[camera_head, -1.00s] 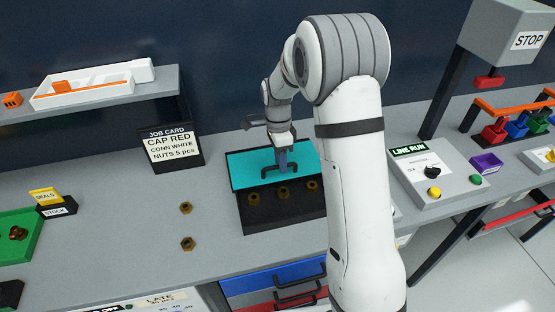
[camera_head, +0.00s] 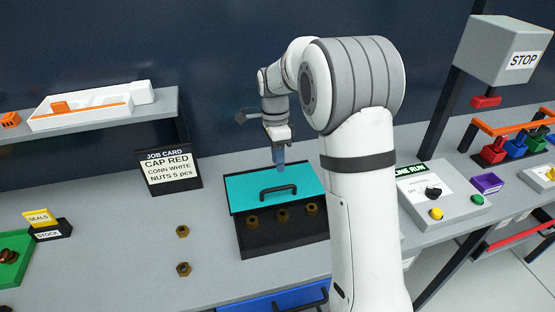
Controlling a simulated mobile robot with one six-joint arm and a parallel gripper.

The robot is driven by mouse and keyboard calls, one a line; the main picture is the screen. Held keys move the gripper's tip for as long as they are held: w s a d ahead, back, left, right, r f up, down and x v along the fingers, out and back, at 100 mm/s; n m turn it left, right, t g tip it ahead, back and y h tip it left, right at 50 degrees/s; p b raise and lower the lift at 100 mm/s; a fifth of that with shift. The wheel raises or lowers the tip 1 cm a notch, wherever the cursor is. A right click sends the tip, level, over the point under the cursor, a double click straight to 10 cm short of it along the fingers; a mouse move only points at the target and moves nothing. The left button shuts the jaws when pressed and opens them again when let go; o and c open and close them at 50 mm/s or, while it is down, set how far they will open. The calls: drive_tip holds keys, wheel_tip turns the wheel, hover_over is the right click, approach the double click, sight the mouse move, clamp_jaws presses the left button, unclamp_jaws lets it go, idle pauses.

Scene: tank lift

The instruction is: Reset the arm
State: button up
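My arm rises from the lower right of the view and bends over the bench. My gripper (camera_head: 278,160) points down above the back part of a teal lid (camera_head: 247,192) with a dark handle (camera_head: 278,191). It appears apart from the handle and I see nothing held in it. The fingers are small and seen edge-on, so their opening cannot be told. The lid covers the back of a black box (camera_head: 262,240). Several brass nuts (camera_head: 282,216) show in a row in the uncovered front part.
Two loose nuts (camera_head: 182,231) lie on the bench left of the box. A job card (camera_head: 167,169) stands behind them, below a shelf (camera_head: 163,103) with a white tray (camera_head: 90,118). A control panel (camera_head: 438,190) is to the right, near a STOP box (camera_head: 505,50).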

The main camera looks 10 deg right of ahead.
drive_tip(key=s+d+r+n+t, duration=0.35)
drive_tip(key=s+r+n, duration=0.5)
drive_tip(key=s, duration=0.55)
drive_tip(key=s+d+f+n+t, duration=0.1)
drive_tip(key=s+d+n+t, duration=0.1)
drive_tip(key=s+n, duration=0.6)
drive_tip(key=s, duration=0.5)
drive_tip(key=shift+d, duration=0.15)
